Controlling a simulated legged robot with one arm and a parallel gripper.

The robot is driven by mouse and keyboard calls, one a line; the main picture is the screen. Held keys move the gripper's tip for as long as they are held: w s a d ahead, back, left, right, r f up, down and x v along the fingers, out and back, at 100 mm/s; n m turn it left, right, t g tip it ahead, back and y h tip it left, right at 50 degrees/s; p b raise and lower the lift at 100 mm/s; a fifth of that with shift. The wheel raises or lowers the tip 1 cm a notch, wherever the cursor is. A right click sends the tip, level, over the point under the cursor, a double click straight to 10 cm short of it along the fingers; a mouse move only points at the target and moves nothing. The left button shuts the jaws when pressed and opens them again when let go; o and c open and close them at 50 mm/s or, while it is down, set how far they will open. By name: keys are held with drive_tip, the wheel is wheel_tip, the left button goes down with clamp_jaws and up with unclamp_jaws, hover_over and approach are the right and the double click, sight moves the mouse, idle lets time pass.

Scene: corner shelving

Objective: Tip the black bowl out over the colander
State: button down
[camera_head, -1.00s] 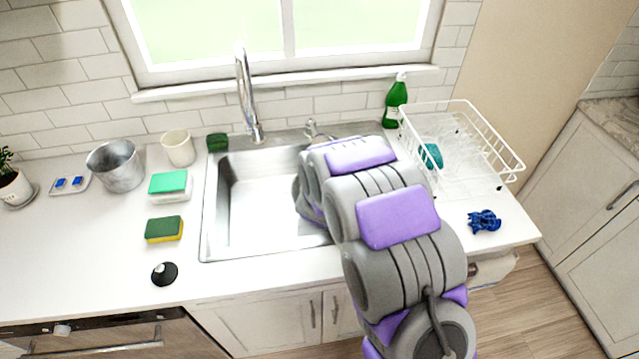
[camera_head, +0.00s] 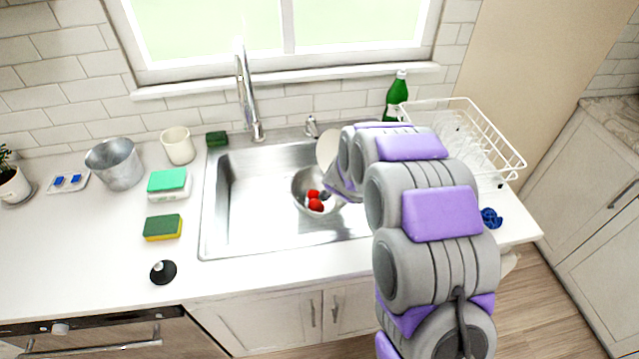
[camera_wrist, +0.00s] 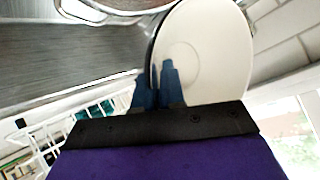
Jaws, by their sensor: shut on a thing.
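My gripper (camera_wrist: 158,84) is shut on the rim of a bowl (camera_wrist: 205,60). The bowl's facing side is cream with a ring in its middle, and a thin dark edge shows at its left; it is tipped on its side. In the head view the bowl (camera_head: 328,149) shows as a pale disc beside my wrist, above the right part of the sink. The colander (camera_head: 302,180) is a grey metal bowl in the sink, with round red things (camera_head: 315,203) in it. My arm covers its right side. The bowl's inside is hidden.
The sink (camera_head: 245,215) is otherwise clear on its left. The tap (camera_head: 245,95) stands behind it. The dish rack (camera_head: 490,135) and green bottle (camera_head: 396,98) are at right. Sponges (camera_head: 163,227), a cup (camera_head: 178,147) and a metal pot (camera_head: 115,163) stand at left.

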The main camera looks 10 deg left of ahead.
drive_tip(key=shift+w+d+f+g+y+p, duration=0.1)
drive_tip(key=shift+w+g+y+p, duration=0.2)
drive_tip(key=shift+g+p, duration=0.1)
drive_tip(key=shift+w+d+f+m+g+y+p, duration=0.35)
drive_tip(key=shift+d+f+m+g+y+p, duration=0.35)
drive_tip(key=shift+g, duration=0.3)
drive_tip(key=shift+w+d+f+g+y+p, duration=0.2)
drive_tip(key=shift+w+f+g+y+p, duration=0.15)
drive_tip(key=shift+f+g+y+p, duration=0.25)
drive_tip(key=w+d+f+m+g+y+p, duration=0.1)
drive_tip(key=w+d+m+g+y+p, duration=0.1)
drive_tip(key=w+d+g+y+p, duration=0.2)
drive_tip(key=shift+w+d+f+y+p, duration=0.2)
drive_tip(key=shift+y+p, duration=0.1)
drive_tip(key=shift+p, duration=0.1)
idle(0.4)
